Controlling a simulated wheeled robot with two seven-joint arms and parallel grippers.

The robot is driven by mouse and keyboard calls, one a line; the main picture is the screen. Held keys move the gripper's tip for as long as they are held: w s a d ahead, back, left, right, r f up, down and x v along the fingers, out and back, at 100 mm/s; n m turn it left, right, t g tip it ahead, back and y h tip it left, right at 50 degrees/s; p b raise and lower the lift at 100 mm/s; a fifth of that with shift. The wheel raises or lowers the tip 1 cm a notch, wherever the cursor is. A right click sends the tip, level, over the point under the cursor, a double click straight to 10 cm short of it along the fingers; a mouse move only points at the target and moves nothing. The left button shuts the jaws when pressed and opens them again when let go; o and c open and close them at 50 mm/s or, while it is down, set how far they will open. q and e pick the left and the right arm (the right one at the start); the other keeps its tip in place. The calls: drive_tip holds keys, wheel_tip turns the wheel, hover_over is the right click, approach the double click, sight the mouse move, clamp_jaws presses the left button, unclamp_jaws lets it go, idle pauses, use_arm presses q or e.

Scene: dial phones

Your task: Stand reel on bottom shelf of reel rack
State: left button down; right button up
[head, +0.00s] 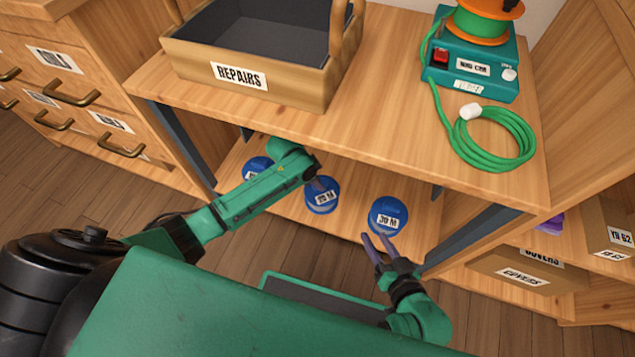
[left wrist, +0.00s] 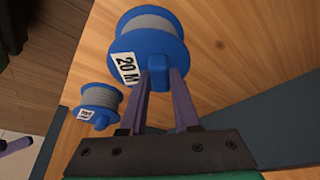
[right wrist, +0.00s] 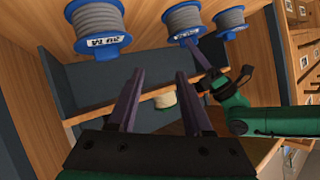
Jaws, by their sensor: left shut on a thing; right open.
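Three blue reels with white labels are on the lower wooden shelf (head: 352,225). The middle one, the "20 M" reel (head: 323,196), shows grey winding between blue flanges in the left wrist view (left wrist: 153,20). My left gripper (left wrist: 158,76) is shut on a small blue block at its labelled face. I cannot tell whether it bears on the shelf. The "30 M" reel (head: 388,212) is to its right; the third reel (head: 257,169) is to its left, partly hidden by my left arm. My right gripper (head: 377,238) is open and empty in front of the "30 M" reel.
Above the shelf is a wooden top (head: 400,90) with a "REPAIRS" box (head: 236,80), a teal device (head: 475,72) and a coiled green cable (head: 492,140). Blue-grey legs (head: 185,140) flank the shelf. Drawers (head: 70,80) stand left, a "COVERS" box (head: 520,275) right.

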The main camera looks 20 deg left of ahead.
use_arm(q)
drive_tip(key=shift+r, duration=0.1)
drive_tip(key=c, duration=0.6)
unclamp_jaws()
drive_tip(key=shift+c, duration=0.2)
